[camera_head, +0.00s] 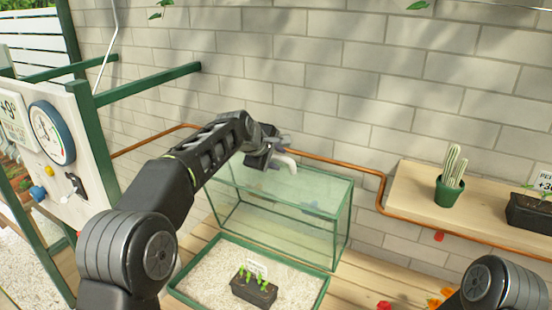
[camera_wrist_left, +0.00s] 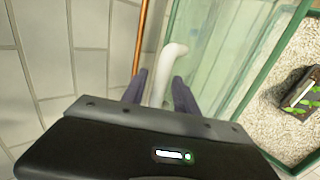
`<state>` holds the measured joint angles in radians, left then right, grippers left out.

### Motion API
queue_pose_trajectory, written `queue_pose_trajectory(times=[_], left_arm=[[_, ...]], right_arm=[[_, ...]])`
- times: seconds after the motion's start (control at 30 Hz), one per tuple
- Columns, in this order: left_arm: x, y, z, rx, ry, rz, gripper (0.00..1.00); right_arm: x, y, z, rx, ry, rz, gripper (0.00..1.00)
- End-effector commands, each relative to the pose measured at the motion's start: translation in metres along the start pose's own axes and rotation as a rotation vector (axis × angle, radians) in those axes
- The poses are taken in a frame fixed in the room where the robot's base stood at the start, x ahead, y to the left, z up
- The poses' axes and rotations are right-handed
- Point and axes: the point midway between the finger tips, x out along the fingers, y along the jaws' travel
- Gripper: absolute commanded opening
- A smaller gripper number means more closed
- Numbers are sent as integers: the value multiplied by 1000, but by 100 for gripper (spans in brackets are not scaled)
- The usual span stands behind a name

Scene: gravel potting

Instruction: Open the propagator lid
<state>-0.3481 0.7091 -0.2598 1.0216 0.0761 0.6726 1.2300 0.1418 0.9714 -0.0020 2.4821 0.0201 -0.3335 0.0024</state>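The propagator's clear lid (camera_head: 283,222) has a green frame and stands raised, tilted up behind its base tray (camera_head: 207,298); it also shows in the left wrist view (camera_wrist_left: 216,55). A white curved handle (camera_head: 307,171) is at the lid's top edge, and it shows in the left wrist view (camera_wrist_left: 164,70). My left gripper (camera_head: 279,160) is at this handle. In the left wrist view its two dark fingers (camera_wrist_left: 158,77) stand apart on either side of the handle, with a visible gap. My right gripper is outside the views; only part of that arm shows.
The tray holds pale gravel and a black pot (camera_head: 254,291) of seedlings. A copper pipe (camera_head: 345,166) runs along the brick wall behind the lid. A wooden shelf (camera_head: 410,200) with a potted cactus (camera_head: 450,180) is at right. A gauge panel (camera_head: 85,150) stands at left.

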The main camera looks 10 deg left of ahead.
Motion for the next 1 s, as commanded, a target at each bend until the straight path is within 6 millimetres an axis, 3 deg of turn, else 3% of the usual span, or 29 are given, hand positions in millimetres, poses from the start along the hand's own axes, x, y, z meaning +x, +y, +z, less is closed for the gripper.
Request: queue_pose_trajectory(times=[0.37,0.8,1.0], left_arm=[[-5,-2,0,2,0,-3,39],[-69,-1,0,1,0,2,39],[-78,-1,0,0,0,-1,39]], right_arm=[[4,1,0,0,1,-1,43],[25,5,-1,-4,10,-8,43],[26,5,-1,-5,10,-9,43]])
